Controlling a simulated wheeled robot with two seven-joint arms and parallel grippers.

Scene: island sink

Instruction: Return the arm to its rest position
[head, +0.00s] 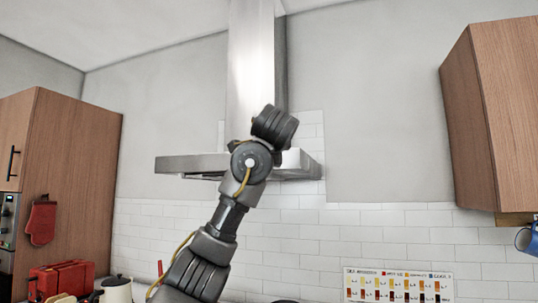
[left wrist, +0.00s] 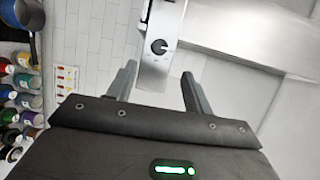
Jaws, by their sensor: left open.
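My left arm rises from the bottom of the head view, in front of the range hood, with its forearm and wrist raised. Its fingers cannot be made out in that view. In the left wrist view my left gripper (left wrist: 160,82) is open, its two dark fingers apart. Nothing is held between them; part of the hood shows in the background there. My right gripper is in neither view.
The steel range hood (head: 190,165) is behind my arm; its edge with a knob shows in the wrist view (left wrist: 157,65). Wooden cabinets stand left (head: 75,170) and right (head: 505,110).

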